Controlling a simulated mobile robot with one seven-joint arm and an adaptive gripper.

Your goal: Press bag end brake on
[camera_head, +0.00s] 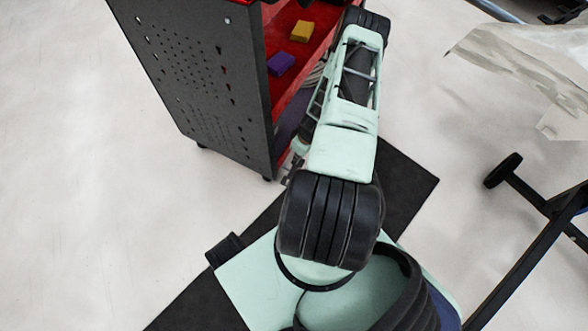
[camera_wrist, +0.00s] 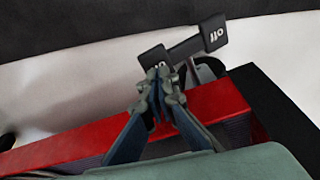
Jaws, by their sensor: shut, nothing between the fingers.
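In the wrist view a black two-ended brake pedal (camera_wrist: 185,50) sits on a caster beside the red cart edge (camera_wrist: 215,98). Its right end (camera_wrist: 214,33) carries white lettering that looks like OFF upside down. Its left end (camera_wrist: 153,56) has a white label partly hidden by my fingertips. My gripper (camera_wrist: 161,80) is shut and empty, its tips overlapping that left end; whether they touch it I cannot tell. In the head view my gripper (camera_head: 291,168) is low beside the cart's bottom corner, mostly hidden by my arm, and the pedal cannot be made out.
The cart (camera_head: 200,75) has a dark perforated side and red shelves holding a yellow block (camera_head: 302,31) and a purple block (camera_head: 281,63). A black mat (camera_head: 405,185) lies on the pale floor. A dark wheeled frame (camera_head: 530,190) stands at right, below crumpled clear wrap (camera_head: 525,60).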

